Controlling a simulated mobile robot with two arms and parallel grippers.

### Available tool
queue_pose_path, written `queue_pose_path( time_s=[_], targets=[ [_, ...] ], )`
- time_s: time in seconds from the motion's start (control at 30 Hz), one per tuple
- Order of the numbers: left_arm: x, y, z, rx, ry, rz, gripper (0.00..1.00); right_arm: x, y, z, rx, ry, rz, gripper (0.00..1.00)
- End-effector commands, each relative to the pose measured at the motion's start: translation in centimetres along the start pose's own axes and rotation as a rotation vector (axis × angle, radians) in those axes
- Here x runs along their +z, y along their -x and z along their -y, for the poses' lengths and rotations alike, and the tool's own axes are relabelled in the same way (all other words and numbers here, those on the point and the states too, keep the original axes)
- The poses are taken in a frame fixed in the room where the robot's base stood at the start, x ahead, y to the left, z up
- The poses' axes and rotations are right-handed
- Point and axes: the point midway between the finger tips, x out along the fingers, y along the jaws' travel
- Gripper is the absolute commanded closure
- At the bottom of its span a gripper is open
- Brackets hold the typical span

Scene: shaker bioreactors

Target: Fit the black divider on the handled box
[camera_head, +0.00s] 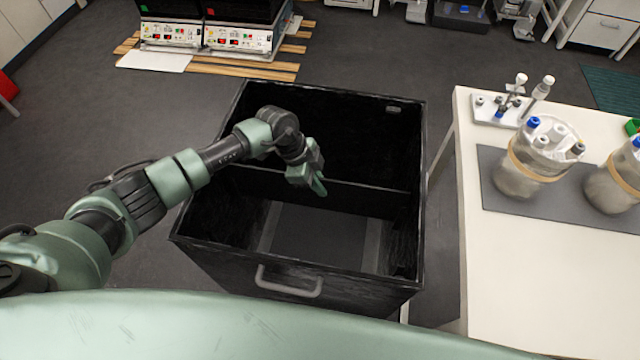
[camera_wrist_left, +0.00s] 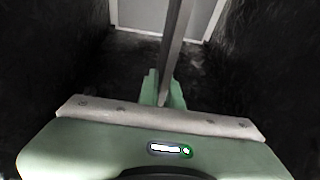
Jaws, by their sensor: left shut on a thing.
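The handled box (camera_head: 205,248) is a large, open black box on the floor, with a grey handle (camera_head: 290,284) on its near wall. The black divider (camera_head: 362,198) stands upright inside it and spans most of its width, splitting the inside into a far and a near part. My left gripper (camera_head: 319,187) reaches down into the box and is shut on the divider's top edge. In the left wrist view the divider (camera_wrist_left: 175,42) runs up from between the fingers (camera_wrist_left: 163,88). Whether its ends sit in slots cannot be told. My right gripper is not in view.
A white table (camera_head: 545,255) stands close to the box's right, bearing a grey mat, bottles (camera_head: 535,165) and a small rack (camera_head: 505,108). Shaker units (camera_head: 205,37) sit on wooden slats behind left. The floor left of the box is clear.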

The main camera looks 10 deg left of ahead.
Motion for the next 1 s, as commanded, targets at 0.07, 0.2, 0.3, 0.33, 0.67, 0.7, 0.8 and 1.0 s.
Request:
queue_pose_path(
  time_s=[0.07,0.2,0.3,0.33,0.67,0.7,0.8,1.0],
  targets=[
    [0.1,-0.3,0.0,0.000,0.000,0.000,1.00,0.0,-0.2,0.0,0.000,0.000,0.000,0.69],
    [0.3,-0.7,0.0,0.000,0.000,-0.001,1.00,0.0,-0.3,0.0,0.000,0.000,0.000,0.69],
    [0.4,-0.9,0.0,0.000,0.000,-0.001,1.00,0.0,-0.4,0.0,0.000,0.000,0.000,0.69],
    [0.4,-1.0,0.0,-0.001,0.000,-0.001,1.00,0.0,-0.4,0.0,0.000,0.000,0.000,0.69],
    [0.4,-1.0,0.0,0.000,-0.001,-0.001,1.00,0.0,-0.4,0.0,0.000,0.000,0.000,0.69],
    [0.4,-1.0,0.0,0.000,-0.001,-0.001,1.00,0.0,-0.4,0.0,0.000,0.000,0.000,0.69],
    [0.5,-1.1,0.0,0.000,-0.001,-0.001,1.00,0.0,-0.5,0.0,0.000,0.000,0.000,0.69],
    [0.7,-1.7,0.0,0.001,0.000,0.000,1.00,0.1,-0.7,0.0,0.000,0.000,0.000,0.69]
  ],
)
